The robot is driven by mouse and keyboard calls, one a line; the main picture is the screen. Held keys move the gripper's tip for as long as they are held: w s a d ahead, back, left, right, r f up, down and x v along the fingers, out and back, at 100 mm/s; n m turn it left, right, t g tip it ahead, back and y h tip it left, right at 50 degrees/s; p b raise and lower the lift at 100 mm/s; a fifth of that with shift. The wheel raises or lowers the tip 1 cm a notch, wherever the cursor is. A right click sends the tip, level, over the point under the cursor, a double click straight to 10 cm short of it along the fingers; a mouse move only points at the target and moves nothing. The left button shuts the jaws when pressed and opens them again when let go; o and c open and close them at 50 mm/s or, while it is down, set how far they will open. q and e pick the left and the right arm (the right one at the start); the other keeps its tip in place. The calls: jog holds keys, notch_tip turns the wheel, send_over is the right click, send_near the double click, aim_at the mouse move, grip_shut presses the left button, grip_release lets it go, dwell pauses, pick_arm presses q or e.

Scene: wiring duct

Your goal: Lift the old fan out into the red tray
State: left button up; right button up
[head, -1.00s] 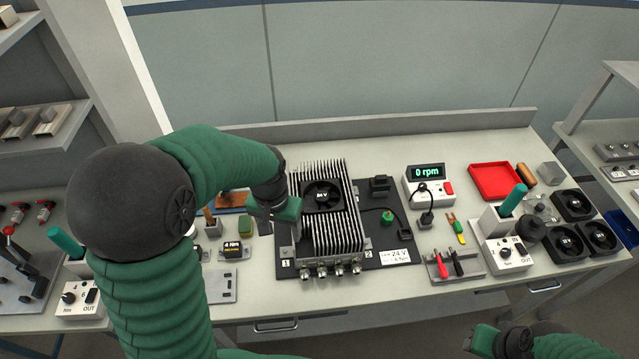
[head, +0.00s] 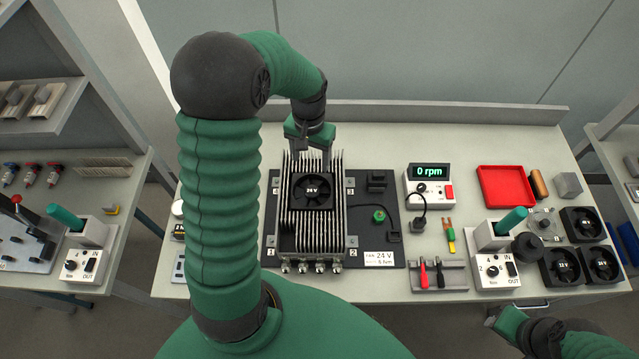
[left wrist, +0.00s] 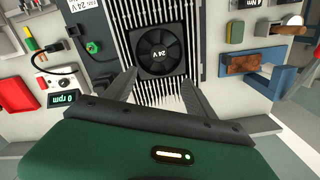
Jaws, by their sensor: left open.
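The old fan (head: 312,190), a black square unit marked 24 V, sits in the middle of the silver finned heat sink (head: 338,222). It also shows in the left wrist view (left wrist: 160,52) between and beyond my fingers. My left gripper (head: 308,150) is open and empty, above the rear end of the heat sink and behind the fan. In the left wrist view its two fingers (left wrist: 158,92) point towards the fan, apart from each other. The red tray (head: 506,188) lies empty at the back right of the bench. My right gripper (head: 498,318) is at the lower right edge, its jaws unclear.
Three spare black fans (head: 582,224) stand at the right, near a driver station (head: 498,268). A green round connector (head: 379,215) lies on the dark mat.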

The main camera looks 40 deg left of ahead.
aim_at(311, 190)
pick_arm(q)
jog(key=f, duration=0.2)
jog(key=s+f, duration=0.1)
jog(key=s+f+p, duration=0.1)
jog(key=f, duration=0.1)
jog(key=shift+s+d+f, duration=0.1)
jog(key=shift+d+f, duration=0.2)
jog(key=shift+d, duration=0.05)
jog(key=f, duration=0.1)
jog(key=w+f+p, duration=0.1)
jog(key=f, duration=0.1)
jog(key=shift+w+f, duration=0.4)
jog(key=f, duration=0.2)
jog(key=f+p, duration=0.1)
jog(key=shift+s+f+p, duration=0.3)
jog(key=shift+s+f, duration=0.05)
jog(key=shift+s, duration=0.1)
jog(key=shift+w+d, duration=0.15)
jog(key=shift+w, duration=0.05)
jog(key=c, duration=0.6)
jog(key=shift+c, duration=1.1)
jog(key=c, duration=0.4)
jog(key=shift+s, duration=0.1)
pick_arm(e)
jog(key=v, duration=0.4)
jog(key=shift+s+d+r, duration=0.1)
jog(key=shift+s+r, duration=0.05)
jog(key=shift+s, duration=0.15)
